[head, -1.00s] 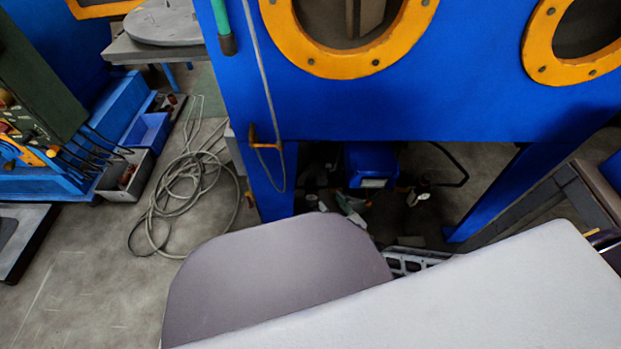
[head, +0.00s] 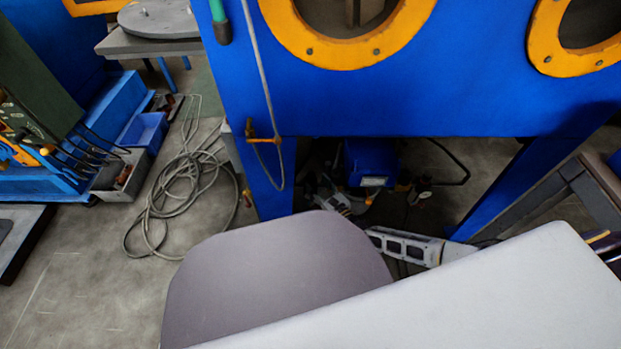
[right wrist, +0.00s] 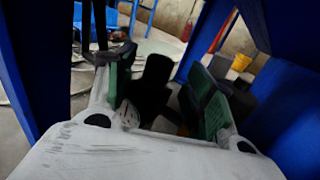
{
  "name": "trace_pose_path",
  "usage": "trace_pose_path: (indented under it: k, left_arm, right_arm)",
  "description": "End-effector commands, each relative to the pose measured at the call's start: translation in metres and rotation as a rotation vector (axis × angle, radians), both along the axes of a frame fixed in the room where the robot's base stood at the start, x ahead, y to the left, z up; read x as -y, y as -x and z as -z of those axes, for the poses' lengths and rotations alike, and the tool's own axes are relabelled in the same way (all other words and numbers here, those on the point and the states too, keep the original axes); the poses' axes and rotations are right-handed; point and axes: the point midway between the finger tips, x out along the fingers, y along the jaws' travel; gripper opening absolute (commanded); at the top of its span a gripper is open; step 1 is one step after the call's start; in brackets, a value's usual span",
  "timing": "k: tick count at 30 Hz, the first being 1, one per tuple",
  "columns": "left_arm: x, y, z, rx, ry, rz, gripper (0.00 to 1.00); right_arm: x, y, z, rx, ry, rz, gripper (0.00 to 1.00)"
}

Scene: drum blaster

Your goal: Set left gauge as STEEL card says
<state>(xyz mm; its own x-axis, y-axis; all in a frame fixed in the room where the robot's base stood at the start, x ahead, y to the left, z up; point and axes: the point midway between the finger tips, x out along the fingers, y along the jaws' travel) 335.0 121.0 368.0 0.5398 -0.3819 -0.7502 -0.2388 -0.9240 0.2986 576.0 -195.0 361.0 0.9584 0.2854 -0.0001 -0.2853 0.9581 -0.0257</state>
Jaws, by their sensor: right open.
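A small round pale thing that looks like a gauge (head: 421,186) sits under the blue cabinet in the head view. I cannot tell whether it is the left gauge, and its face is too small to read. No STEEL card can be made out. My right gripper (head: 338,201) is low under the cabinet, left of the round thing, partly lost in shadow. In the right wrist view my right gripper (right wrist: 157,85) is open, with green pads apart. A dark shape stands between or behind the fingers; contact is unclear. My left gripper is not in view.
The blue cabinet (head: 400,100) with orange port rings overhangs the dark space, and its legs flank my right arm. A blue box (head: 370,163) stands underneath. A coiled cable (head: 185,195) lies on open floor at left. A grey bin (head: 120,175) is farther left.

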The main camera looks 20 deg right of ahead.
Motion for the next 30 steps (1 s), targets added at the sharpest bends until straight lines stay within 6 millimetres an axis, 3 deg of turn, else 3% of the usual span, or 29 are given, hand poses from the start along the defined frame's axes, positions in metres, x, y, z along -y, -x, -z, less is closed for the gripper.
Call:
trace_pose_path:
  k: [12, 26, 30]
  left_arm:
    - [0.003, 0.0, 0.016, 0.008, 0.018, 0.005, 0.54]
    - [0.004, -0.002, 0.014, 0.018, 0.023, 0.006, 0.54]
    - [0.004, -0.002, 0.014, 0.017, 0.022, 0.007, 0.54]
  right_arm:
    - [-0.013, -0.045, 0.001, 0.0, 0.0, 0.0, 0.54]
    - [-0.015, -0.051, 0.0, 0.0, 0.0, 0.0, 0.54]
    - [-0.015, -0.051, 0.0, 0.0, 0.0, 0.0, 0.36]
